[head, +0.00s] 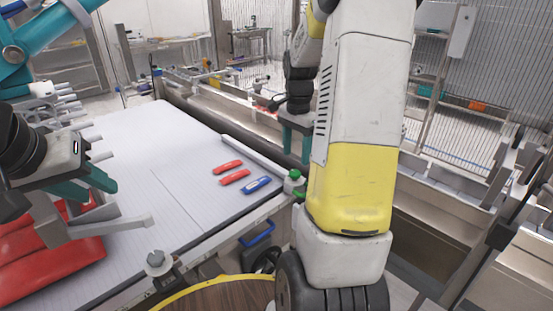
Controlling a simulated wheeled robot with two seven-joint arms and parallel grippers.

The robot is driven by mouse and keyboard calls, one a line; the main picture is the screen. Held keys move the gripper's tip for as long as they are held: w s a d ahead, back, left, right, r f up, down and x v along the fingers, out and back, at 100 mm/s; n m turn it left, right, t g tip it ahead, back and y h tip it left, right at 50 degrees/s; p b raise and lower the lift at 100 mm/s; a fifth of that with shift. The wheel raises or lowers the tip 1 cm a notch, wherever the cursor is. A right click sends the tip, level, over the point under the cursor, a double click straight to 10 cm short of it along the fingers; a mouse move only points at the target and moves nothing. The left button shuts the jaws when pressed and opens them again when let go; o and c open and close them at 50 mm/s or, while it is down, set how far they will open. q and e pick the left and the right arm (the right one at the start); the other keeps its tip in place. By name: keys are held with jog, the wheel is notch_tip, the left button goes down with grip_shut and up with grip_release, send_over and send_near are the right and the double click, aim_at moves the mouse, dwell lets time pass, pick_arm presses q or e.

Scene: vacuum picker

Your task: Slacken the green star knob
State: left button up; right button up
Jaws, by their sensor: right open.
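The green star knob (295,174) sits at the right edge of the white table, at the near end of a pale rail. A second bit of green shows just below it, partly behind my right arm. My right gripper (301,142) is open, with its teal fingers pointing down just above and beside the knob. My white and yellow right arm hides part of it, and I cannot tell whether it touches the knob. My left gripper (95,200) is at the lower left, over the table and far from the knob. Its jaw opening is unclear.
Two red tools (231,172) and a blue tool (257,185) lie on the white table (150,150) left of the knob. A red padded object (60,250) lies under my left gripper. The pale rail (252,156) runs along the table edge. The table's middle is clear.

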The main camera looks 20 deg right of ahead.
aim_at(295, 172)
notch_tip(295, 172, down, 6)
jog(key=shift+r, duration=0.1)
grip_shut()
dwell(0.4)
